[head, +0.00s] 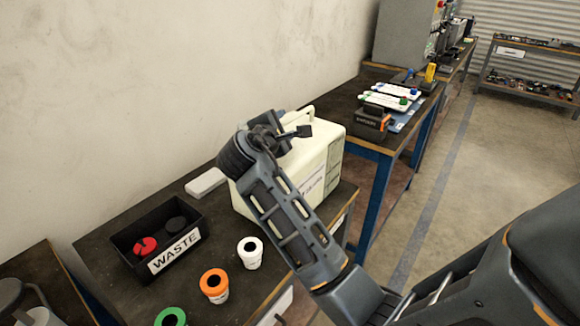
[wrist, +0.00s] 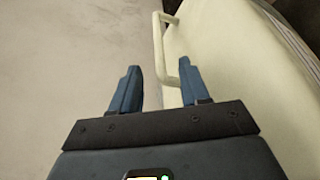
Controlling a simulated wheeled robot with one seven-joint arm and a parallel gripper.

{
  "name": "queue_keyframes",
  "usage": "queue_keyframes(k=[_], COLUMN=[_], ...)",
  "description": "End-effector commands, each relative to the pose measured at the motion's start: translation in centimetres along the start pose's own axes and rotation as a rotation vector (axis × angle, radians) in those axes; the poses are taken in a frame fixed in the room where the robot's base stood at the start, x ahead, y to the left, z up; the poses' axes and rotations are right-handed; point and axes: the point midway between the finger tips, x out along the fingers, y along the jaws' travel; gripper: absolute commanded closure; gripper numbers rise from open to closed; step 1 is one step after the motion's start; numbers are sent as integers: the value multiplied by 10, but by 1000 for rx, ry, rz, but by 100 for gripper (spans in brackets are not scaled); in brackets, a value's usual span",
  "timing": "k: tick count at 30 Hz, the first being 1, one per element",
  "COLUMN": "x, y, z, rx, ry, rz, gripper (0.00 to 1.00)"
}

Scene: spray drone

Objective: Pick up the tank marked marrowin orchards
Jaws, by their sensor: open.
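A large cream tank (head: 325,150) with a loop handle on top stands on the near dark bench. Its front label is partly behind my arm, and I cannot read it surely. My gripper (head: 297,132) is above the tank's top in the head view. In the wrist view my gripper (wrist: 158,88) is open, with nothing clamped between its two fingers. The tank's handle (wrist: 159,50) rises ahead of the fingers, nearer the right one. The tank's pale top (wrist: 225,60) fills the right side. I cannot tell whether a finger touches the handle.
A black waste bin (head: 160,240) with red and black caps stands left of the tank. White (head: 249,252), orange (head: 214,285) and green (head: 170,317) ringed containers stand in front. A white block (head: 206,183) lies by the wall. A second bench behind holds a black-and-orange battery (head: 371,123).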

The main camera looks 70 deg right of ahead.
Motion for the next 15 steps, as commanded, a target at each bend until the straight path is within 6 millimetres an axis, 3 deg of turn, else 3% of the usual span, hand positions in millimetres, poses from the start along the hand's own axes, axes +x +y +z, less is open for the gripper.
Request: queue_keyframes(k=[15], x=[59], y=[1], z=[0], rx=[1], ry=[0], rz=[0], gripper=[54])
